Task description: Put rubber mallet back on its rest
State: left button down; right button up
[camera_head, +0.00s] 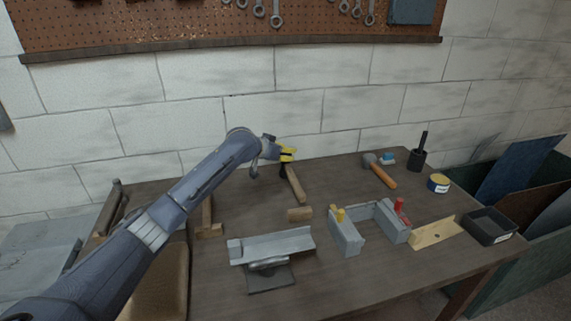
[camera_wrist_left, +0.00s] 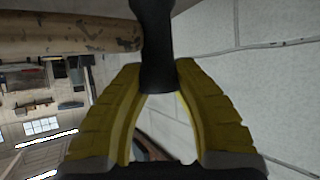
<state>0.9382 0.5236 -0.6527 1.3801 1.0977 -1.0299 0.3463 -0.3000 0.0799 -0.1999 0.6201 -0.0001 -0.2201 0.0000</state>
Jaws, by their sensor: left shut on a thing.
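My left gripper (camera_head: 288,154), with yellow fingers, is above the back of the bench, near the wall. It is shut on a narrow dark thing (camera_head: 283,172). In the left wrist view the dark thing (camera_wrist_left: 156,60) passes between the fingertips (camera_wrist_left: 160,90) and runs out of the picture at the top. A tool with a grey head and an orange-brown handle (camera_head: 383,174) lies on the bench to the right. My right gripper is not in view.
Another wooden piece (camera_head: 206,215) is at left. A grey metal channel (camera_head: 270,246), a clamp-like frame (camera_head: 346,236), a wooden strip (camera_head: 436,233) and a black tray (camera_head: 489,226) occupy the front. A black cup (camera_head: 418,160) and a tin (camera_head: 438,183) stand right. The wall is close behind.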

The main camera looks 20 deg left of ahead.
aim_at(282, 162)
pick_arm(q)
jog(key=shift+f, duration=2.25)
jog(key=c, duration=1.1)
grip_release()
jog(key=shift+f, duration=0.15)
jog(key=shift+o, duration=0.2)
jog(key=v, duration=1.2)
